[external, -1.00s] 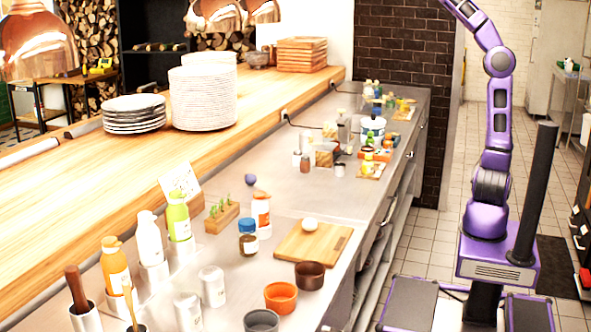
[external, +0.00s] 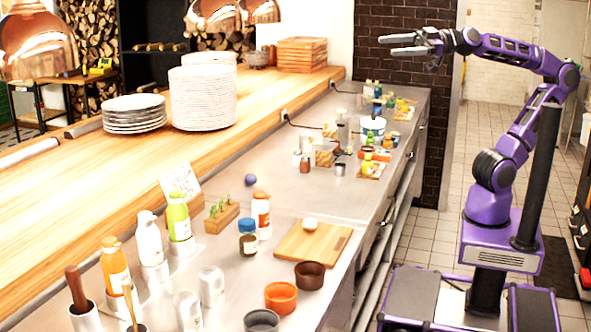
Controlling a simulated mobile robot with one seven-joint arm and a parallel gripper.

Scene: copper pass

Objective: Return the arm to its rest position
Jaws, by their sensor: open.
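My purple arm stands on its base at the right of the external view. The arm leans back to an elbow at the far right, and its forearm reaches left. My gripper (external: 386,45) is at the upper middle, in front of the dark brick wall and above the far end of the steel counter. Its two grey fingers point left and are spread apart. Nothing is between them. The gripper is well above the counter items and touches nothing.
The steel counter (external: 340,206) holds a cutting board (external: 291,243) with a white round item (external: 310,224), an orange bowl (external: 281,298), a brown bowl (external: 309,275) and several bottles. A wooden shelf (external: 262,100) with plate stacks runs behind. The tiled floor (external: 425,234) beside the counter is clear.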

